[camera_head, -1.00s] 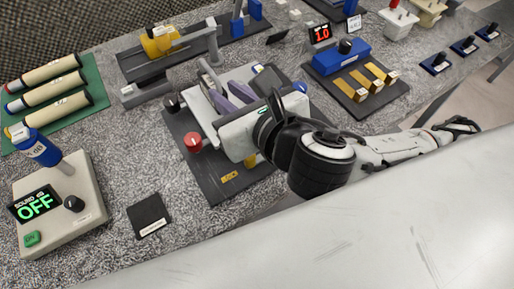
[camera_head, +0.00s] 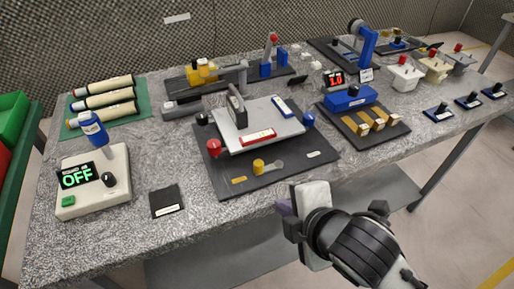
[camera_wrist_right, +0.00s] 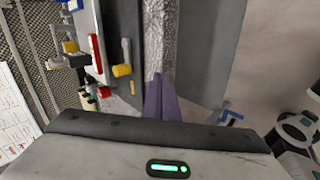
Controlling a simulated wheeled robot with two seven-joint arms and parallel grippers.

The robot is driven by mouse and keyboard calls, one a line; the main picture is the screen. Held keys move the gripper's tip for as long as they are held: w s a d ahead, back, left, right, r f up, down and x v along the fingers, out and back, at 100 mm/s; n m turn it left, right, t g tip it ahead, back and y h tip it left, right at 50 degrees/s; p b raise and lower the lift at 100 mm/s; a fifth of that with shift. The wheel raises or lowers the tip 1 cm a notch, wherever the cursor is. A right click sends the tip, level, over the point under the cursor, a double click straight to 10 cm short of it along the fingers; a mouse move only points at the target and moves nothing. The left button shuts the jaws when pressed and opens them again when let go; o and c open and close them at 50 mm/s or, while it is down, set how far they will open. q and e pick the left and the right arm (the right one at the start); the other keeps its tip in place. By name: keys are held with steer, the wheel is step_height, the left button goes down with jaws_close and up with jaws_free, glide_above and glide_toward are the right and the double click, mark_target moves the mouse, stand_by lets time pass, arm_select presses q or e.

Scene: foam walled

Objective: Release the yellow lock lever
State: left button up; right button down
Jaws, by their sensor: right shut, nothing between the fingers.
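The yellow lock lever, a yellow round knob (camera_head: 259,166) with a greyish arm pointing right, sits on the front part of the dark board (camera_head: 222,181) in the head view. A yellow cylinder (camera_wrist_right: 122,71), apparently the same knob, shows left of centre in the right wrist view. My right gripper (camera_head: 284,207) is in front of the table's front edge, apart from the lever. Its purple fingers (camera_wrist_right: 160,100) are together and empty in the wrist view. My left gripper is not in view.
A grey plate (camera_head: 262,116) with a handle and a red label (camera_head: 258,136) lies on the board behind the lever. A red knob (camera_head: 214,147) and a blue knob (camera_head: 308,120) stand beside it. A control box (camera_head: 93,182) reading OFF stands left.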

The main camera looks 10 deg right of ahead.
steer(key=s+d+f+m+g, duration=0.2)
steer(key=s+d+f+m, duration=0.15)
steer(key=f+m, duration=0.3)
steer(key=s+d+f+m+g, duration=0.1)
steer(key=s+d+f+m, duration=0.25)
steer(key=f+m, duration=0.3)
step_height(320, 180, down, 12)
steer(key=s+a+m+t, duration=0.2)
steer(key=m, duration=0.1)
steer(key=shift+a+r+m+t+y, duration=0.25)
steer(key=shift+a+m+t+y, duration=0.05)
steer(key=shift+t+y, duration=0.1)
steer(key=shift+a, duration=0.1)
